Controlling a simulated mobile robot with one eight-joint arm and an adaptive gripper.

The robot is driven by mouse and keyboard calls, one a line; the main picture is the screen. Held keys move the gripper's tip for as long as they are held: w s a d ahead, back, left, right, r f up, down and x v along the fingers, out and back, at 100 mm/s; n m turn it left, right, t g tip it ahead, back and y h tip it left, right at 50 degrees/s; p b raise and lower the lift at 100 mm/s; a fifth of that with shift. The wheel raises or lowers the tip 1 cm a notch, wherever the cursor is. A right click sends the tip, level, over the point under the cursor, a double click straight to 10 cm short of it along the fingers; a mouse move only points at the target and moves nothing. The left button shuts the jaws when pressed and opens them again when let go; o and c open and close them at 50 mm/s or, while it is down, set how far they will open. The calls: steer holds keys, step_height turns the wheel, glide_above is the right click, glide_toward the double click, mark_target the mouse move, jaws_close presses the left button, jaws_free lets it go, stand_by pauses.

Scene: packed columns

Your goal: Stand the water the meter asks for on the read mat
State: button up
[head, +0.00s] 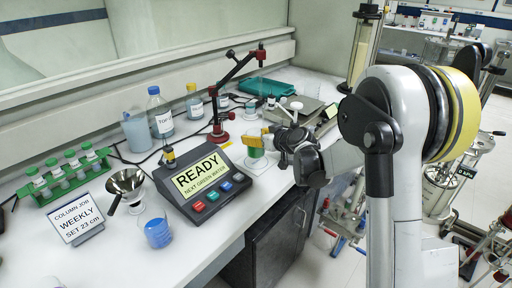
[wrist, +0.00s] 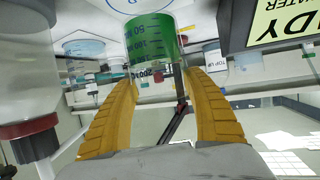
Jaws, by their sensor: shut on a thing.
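The meter (head: 201,179) reads "READY" and "NEXT GREEN WATER"; part of it shows upside down in the wrist view (wrist: 280,20). My gripper (head: 267,140) is shut on a clear beaker of green water (head: 256,152), beside the meter's right side. In the wrist view the yellow fingers hold the beaker (wrist: 152,45) from both sides, and the green water lies at its base. A pale disc with blue lettering (wrist: 125,4), perhaps the read mat, shows at the beaker's base. I cannot tell whether they touch. A beaker of blue water (head: 157,231) stands in front of the meter.
A green tube rack (head: 65,178), a job card reading "SET 23 cm" (head: 75,221) and a funnel (head: 127,184) stand at left. Bottles (head: 160,113) and a red clamp stand (head: 218,125) stand behind the meter. The bench's front edge lies close below my gripper.

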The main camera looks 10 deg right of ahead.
step_height(320, 180, down, 4)
steer(key=shift+r+b, duration=0.2)
steer(key=shift+b, duration=0.55)
steer(key=shift+r, duration=0.15)
steer(key=o, duration=0.9)
steer(key=shift+f, duration=0.25)
steer(key=o, duration=0.4)
steer(key=shift+o, duration=0.2)
steer(key=shift+r, duration=0.1)
